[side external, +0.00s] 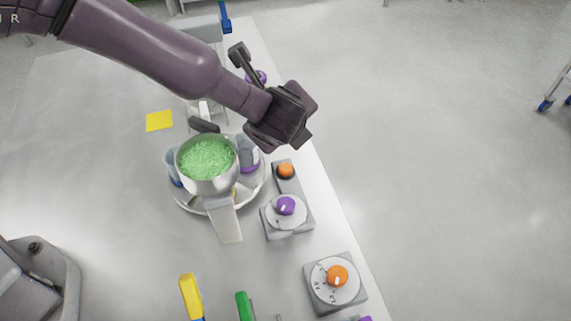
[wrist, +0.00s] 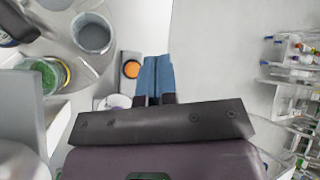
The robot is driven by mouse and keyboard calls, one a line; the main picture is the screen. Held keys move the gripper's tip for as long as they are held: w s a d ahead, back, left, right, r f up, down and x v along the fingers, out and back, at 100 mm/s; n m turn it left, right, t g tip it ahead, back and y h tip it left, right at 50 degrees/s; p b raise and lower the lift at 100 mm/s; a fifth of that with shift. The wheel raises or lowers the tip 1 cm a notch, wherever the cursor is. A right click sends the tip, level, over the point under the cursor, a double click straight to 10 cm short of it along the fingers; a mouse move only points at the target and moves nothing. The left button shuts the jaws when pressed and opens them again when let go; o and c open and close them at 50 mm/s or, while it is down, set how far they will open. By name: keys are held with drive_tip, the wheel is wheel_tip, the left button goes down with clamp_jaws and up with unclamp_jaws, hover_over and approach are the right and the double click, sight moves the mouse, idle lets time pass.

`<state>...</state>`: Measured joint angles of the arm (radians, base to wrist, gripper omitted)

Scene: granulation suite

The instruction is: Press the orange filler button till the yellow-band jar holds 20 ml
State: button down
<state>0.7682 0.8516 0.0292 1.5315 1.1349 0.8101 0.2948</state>
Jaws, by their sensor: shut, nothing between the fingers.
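The orange filler button (side external: 285,170) sits on a grey base near the table's right edge. It also shows in the wrist view (wrist: 131,69), just left of my fingers. My gripper (wrist: 158,60) is shut and empty, with its blue fingers together, apart from the button in the picture. In the side view my gripper (side external: 300,138) is above and behind the button, its fingertips mostly hidden. A jar with green contents and a bit of yellow at its edge (wrist: 66,73) stands at the left of the wrist view. I cannot read its level.
A metal hopper of green granules (side external: 207,160) stands over a round turntable (side external: 187,206) with several jars. A purple-knob dial (side external: 286,207) adjoins the button, and an orange-knob dial (side external: 337,276) is nearer the front. A yellow scoop (side external: 190,293) lies at the front.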

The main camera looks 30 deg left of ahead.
sight(283, 168)
drive_tip(key=shift+f, duration=4.4)
drive_tip(key=shift+f, duration=0.2)
drive_tip(key=shift+f, duration=0.2)
drive_tip(key=shift+f, duration=0.5)
drive_tip(key=shift+r, duration=0.9)
drive_tip(key=shift+r, duration=2.55)
